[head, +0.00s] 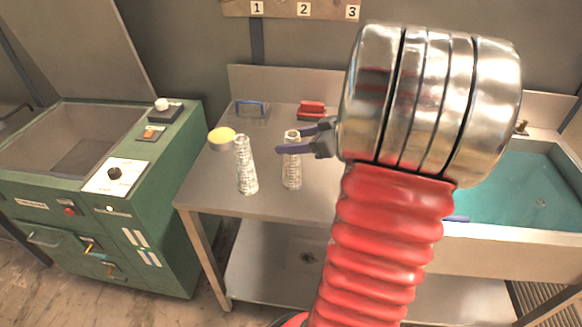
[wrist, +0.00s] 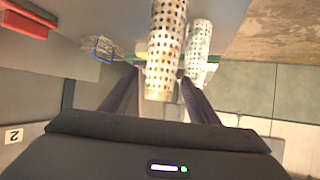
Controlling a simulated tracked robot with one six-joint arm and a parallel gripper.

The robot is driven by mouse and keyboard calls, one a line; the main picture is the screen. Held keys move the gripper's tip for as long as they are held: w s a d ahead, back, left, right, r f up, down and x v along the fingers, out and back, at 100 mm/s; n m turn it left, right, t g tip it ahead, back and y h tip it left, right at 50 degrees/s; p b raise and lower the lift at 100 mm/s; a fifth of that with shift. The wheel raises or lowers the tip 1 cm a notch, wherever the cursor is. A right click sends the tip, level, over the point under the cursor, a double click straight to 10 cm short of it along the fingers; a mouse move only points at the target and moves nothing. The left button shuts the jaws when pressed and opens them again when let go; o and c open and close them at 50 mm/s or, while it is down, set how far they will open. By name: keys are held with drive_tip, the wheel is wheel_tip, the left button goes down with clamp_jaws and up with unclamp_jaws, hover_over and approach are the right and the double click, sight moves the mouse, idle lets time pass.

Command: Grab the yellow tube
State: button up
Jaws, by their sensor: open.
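Two upright, pale perforated tubes stand on the metal table. The right tube (head: 292,173) has a yellowish tint at its top. The left tube (head: 247,173) looks whiter and stands a little nearer the front. My gripper (head: 291,141) is open at the upper part of the right tube, with one finger crossing in front of it and the other beyond. Contact cannot be told.
A round yellow-topped item (head: 221,135) sits by the left tube. A wire basket with a blue handle (head: 250,106) and a red block (head: 312,107) are at the back. A green machine (head: 160,215) stands left, a teal sink (head: 515,200) right.

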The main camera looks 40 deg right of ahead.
drive_tip(key=x, duration=0.4)
drive_tip(key=shift+w+f, duration=0.2)
drive_tip(key=shift+w, duration=0.05)
drive_tip(key=shift+c, duration=0.6)
clamp_jaws()
drive_tip(key=shift+r, duration=0.15)
wheel_tip(320, 180, up, 10)
idle(0.7)
idle(0.4)
